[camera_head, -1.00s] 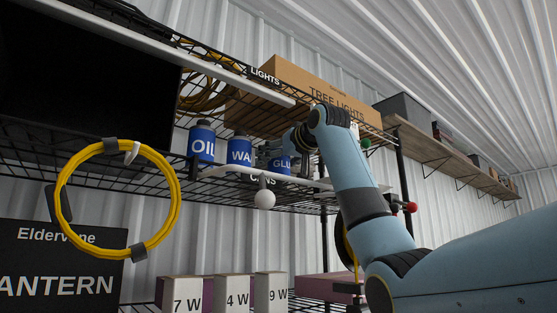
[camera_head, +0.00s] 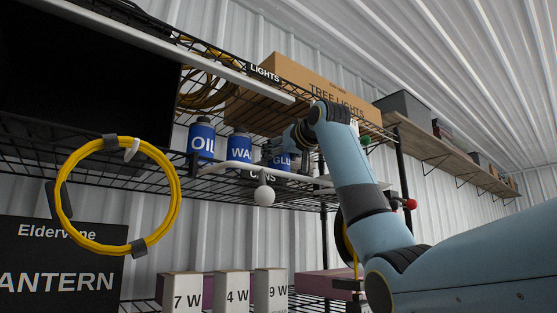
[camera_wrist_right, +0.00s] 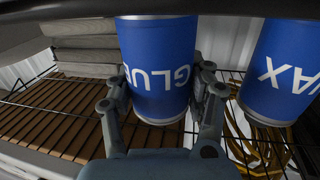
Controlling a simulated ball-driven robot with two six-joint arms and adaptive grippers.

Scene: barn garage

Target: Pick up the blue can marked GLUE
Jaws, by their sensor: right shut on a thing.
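The blue can marked GLUE (camera_wrist_right: 158,62) fills the middle of the right wrist view, upside down in that picture. My right gripper (camera_wrist_right: 162,92) has a finger on each side of it and is shut on it. In the head view the GLUE can (camera_head: 283,160) is on the middle wire shelf, partly hidden by my right gripper (camera_head: 272,152). I cannot tell whether it touches the shelf. My left gripper is not in view.
A blue WAX can (camera_wrist_right: 285,70) stands close beside the GLUE can; it also shows in the head view (camera_head: 239,150). A blue OIL can (camera_head: 202,142) is further left. A TREE LIGHTS box (camera_head: 335,95) is on the shelf above. A yellow cable coil (camera_head: 178,195) hangs in front.

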